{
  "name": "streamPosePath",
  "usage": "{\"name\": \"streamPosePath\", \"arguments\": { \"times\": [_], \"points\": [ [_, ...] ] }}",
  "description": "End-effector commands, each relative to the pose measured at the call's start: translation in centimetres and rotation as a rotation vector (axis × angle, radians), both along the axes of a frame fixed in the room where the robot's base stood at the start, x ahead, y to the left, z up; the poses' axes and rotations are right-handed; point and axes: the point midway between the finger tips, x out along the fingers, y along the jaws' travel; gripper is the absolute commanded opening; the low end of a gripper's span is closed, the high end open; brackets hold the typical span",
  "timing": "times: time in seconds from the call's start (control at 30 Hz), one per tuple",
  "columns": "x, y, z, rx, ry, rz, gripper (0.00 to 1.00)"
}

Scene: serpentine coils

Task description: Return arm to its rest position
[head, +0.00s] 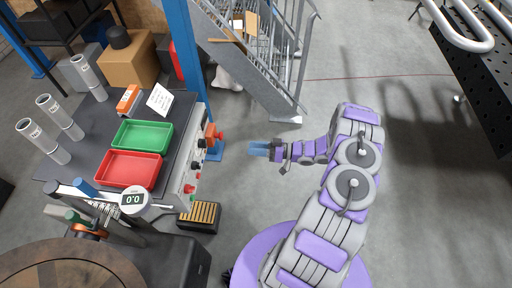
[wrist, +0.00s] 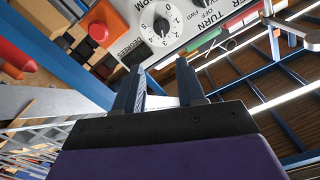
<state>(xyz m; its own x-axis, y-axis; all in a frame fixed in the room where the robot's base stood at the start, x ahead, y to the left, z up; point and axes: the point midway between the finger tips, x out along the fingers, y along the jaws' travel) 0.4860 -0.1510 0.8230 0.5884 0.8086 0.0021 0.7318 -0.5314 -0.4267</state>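My arm (head: 340,185) is purple and grey and rises from a purple base at the bottom of the head view. It bends at the elbow, and its forearm reaches left. My gripper (head: 252,149) has blue fingers pointing left, over the open floor and toward the bench. In the wrist view the two fingers of my gripper (wrist: 160,66) stand apart with nothing held between them. A control panel (wrist: 185,22) with a numbered dial shows beyond the fingertips.
A bench carries a green tray (head: 142,136), a red tray (head: 130,169) and several grey cylinders. A blue post (head: 188,70) and a metal staircase (head: 262,60) stand behind. A black perforated rack (head: 480,70) is at the upper right. The floor right of my arm is clear.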

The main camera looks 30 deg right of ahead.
Motion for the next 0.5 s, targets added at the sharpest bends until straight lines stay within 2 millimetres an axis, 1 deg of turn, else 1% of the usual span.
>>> {"name": "streamPosePath", "arguments": {
  "times": [0.4, 0.5],
  "points": [
    [0.05, -0.02, 0.01, -0.002, 0.0, 0.0, 0.39],
    [0.53, -0.24, 0.03, -0.026, 0.004, -0.008, 0.39]
  ]
}}
